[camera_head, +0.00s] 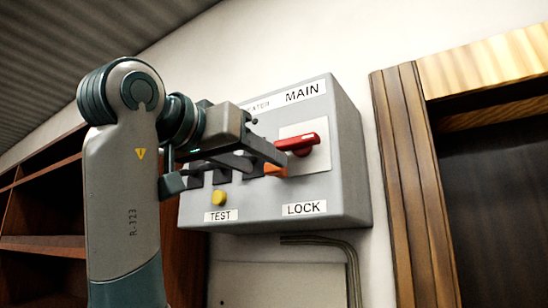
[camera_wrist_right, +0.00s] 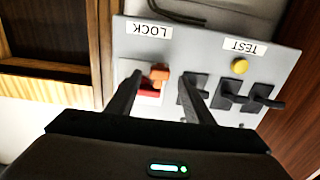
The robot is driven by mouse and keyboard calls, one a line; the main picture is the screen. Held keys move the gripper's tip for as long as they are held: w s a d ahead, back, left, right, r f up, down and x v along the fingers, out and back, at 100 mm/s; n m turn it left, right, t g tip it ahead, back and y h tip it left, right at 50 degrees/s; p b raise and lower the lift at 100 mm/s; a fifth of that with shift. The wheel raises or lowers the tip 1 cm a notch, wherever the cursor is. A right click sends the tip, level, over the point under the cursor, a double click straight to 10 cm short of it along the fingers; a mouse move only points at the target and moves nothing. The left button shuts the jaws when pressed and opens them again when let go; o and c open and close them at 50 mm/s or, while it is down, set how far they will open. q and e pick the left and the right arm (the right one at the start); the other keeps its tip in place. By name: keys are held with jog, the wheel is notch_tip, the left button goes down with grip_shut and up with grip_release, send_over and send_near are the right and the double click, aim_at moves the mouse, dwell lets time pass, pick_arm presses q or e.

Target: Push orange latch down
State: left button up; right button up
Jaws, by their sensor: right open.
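The orange latch (camera_head: 275,171) is a small block on the front of the grey switch box, just below the red MAIN handle (camera_head: 298,144) and above the LOCK label. My right gripper (camera_head: 262,160) is in front of the box, its fingertips close to the latch and partly covering it. In the right wrist view, upside down, the latch (camera_wrist_right: 160,73) shows between the two spread fingers. The gripper is open and holds nothing. I cannot tell whether a finger touches the latch. My left gripper is not in view.
The grey box (camera_head: 345,150) is on a pale wall. A yellow TEST button (camera_head: 218,197) and several black switches (camera_wrist_right: 228,94) are beside the latch. A wooden frame (camera_head: 405,180) stands to the right, brown shelves (camera_head: 40,245) to the left. A conduit (camera_head: 335,242) runs below.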

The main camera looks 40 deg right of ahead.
aim_at(271, 167)
jog(key=p+x, duration=0.1)
jog(key=x, duration=0.3)
jog(key=shift+r+p, duration=0.1)
jog(key=shift+p, duration=0.3)
jog(key=shift+x, duration=0.85)
grip_shut()
